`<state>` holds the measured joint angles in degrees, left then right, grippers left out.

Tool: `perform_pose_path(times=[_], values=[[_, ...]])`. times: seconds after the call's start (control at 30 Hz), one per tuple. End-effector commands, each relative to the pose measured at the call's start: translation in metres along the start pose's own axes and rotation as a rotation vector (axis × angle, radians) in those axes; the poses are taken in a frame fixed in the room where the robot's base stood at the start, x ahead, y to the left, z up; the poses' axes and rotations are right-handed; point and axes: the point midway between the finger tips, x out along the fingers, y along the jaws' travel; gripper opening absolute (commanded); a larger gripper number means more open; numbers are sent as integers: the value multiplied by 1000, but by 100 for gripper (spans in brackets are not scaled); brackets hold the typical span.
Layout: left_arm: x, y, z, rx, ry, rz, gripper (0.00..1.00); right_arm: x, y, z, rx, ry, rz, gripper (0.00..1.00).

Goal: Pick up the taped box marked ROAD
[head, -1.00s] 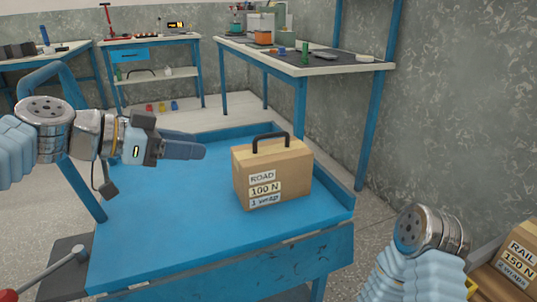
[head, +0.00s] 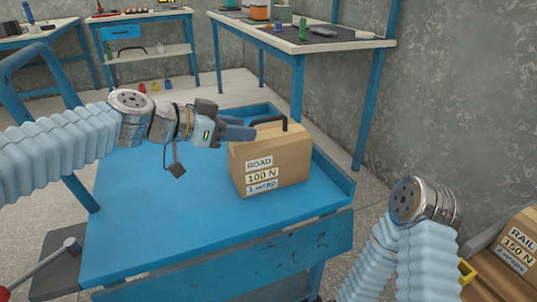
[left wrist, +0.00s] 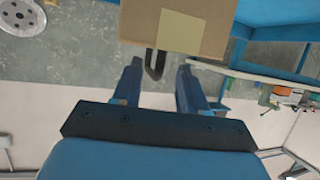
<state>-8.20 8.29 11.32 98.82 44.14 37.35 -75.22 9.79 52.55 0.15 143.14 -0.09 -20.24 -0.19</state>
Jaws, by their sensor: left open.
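The cardboard box marked ROAD (head: 287,163) stands upright on the blue cart top (head: 150,225). Its front labels read ROAD, 100 N and 1 wrap. Its dark handle (head: 262,131) arches over the top. My left gripper (head: 240,130) is open at the left end of the handle and covers part of it. In the left wrist view, the box (left wrist: 140,22) is at the top and the handle (left wrist: 153,66) reaches between the two spread fingers (left wrist: 158,78). I cannot tell whether either finger touches it. My right wrist shows at the lower right, but its gripper does not.
Another box marked RAIL (head: 517,245), labelled 150 N and 2 wraps, stands at the lower right edge. The cart has a raised blue rim behind and right of the ROAD box. A workbench (head: 310,42) stands behind. The cart top left of the box is clear.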

Motion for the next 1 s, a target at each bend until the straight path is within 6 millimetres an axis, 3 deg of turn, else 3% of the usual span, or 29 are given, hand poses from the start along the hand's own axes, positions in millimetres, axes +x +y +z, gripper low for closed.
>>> perform_pose_path(times=[0.13, 0.37, 0.67, 1.0], values=[[17, 0, -1, 1, 0, 1, 42, -2, -1, 0, 0, 1, 1, 47], [20, 0, 0, 1, 0, 0, 42, -2, 0, 0, 0, 1, 1, 47], [19, 0, 0, 1, 0, 0, 0, -2, 0, 0, 0, 1, 1, 47], [19, 0, 0, 1, 0, 0, 0, -2, 0, 0, 0, 1, 1, 47]])
